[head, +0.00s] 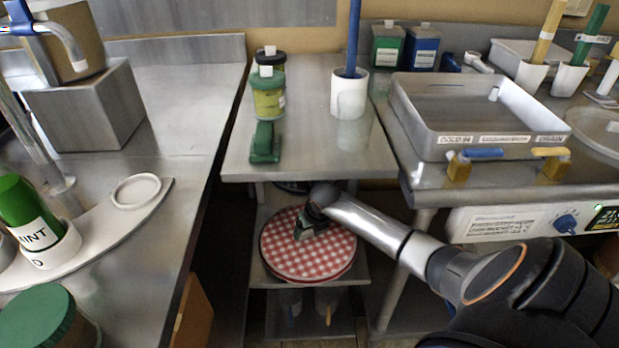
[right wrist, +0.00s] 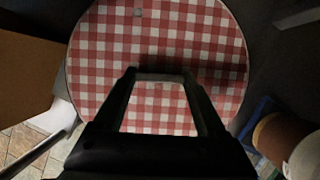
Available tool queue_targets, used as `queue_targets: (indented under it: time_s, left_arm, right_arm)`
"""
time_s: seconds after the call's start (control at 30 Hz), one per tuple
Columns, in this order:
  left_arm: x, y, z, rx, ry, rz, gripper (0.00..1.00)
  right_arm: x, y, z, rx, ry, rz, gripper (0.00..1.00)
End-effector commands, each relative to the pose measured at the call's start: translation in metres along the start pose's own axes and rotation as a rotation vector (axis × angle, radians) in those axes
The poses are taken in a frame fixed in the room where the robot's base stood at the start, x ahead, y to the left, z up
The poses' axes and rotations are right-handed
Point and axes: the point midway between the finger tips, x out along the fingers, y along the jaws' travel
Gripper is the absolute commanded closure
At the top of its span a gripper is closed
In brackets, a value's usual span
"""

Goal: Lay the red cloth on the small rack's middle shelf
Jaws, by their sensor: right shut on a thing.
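The red cloth (head: 287,252) is a round red-and-white checked piece, flat and level, at the small rack's middle shelf (head: 357,268). I cannot tell whether it touches the shelf; a second red edge shows just under its front rim. It fills much of the right wrist view (right wrist: 105,50). My right gripper (head: 308,228) reaches in from the right under the rack's top and is shut on the cloth near its middle. In the right wrist view its fingertips (right wrist: 160,77) close on a pale strip at the cloth. My left gripper is not in view.
Steel counters stand left and right, with a tray (head: 470,125) on the right.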

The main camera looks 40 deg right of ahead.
Motion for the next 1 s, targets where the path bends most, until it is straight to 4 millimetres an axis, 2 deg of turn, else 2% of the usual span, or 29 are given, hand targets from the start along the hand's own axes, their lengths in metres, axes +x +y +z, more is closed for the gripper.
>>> queue_targets:
  time_s: [0.03,0.13,0.37,0.4,0.6,0.63,0.87,1.0]
  left_arm:
    - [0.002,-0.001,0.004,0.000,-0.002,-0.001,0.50]
    - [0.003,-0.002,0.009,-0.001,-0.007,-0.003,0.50]
    - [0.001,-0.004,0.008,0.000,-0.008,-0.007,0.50]
    - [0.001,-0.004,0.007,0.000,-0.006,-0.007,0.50]
    - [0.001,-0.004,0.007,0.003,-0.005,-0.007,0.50]
    - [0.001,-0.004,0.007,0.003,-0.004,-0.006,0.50]
    - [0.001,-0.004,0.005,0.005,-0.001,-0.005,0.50]
    - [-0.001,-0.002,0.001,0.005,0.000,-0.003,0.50]
  right_arm:
    - [0.010,0.000,-0.005,0.002,0.004,0.000,0.83]
    - [0.022,0.000,-0.010,0.001,0.003,0.000,0.83]
    - [0.022,0.000,-0.010,-0.001,0.000,-0.001,0.83]
    - [0.022,0.000,-0.010,0.000,0.001,-0.001,0.25]
    - [0.022,0.000,-0.010,0.000,0.001,-0.001,0.02]
    - [0.022,0.000,-0.010,0.000,0.000,-0.001,0.00]
    - [0.021,-0.001,-0.010,0.000,0.000,-0.001,0.00]
    - [0.012,-0.001,-0.009,-0.001,-0.001,-0.002,0.00]
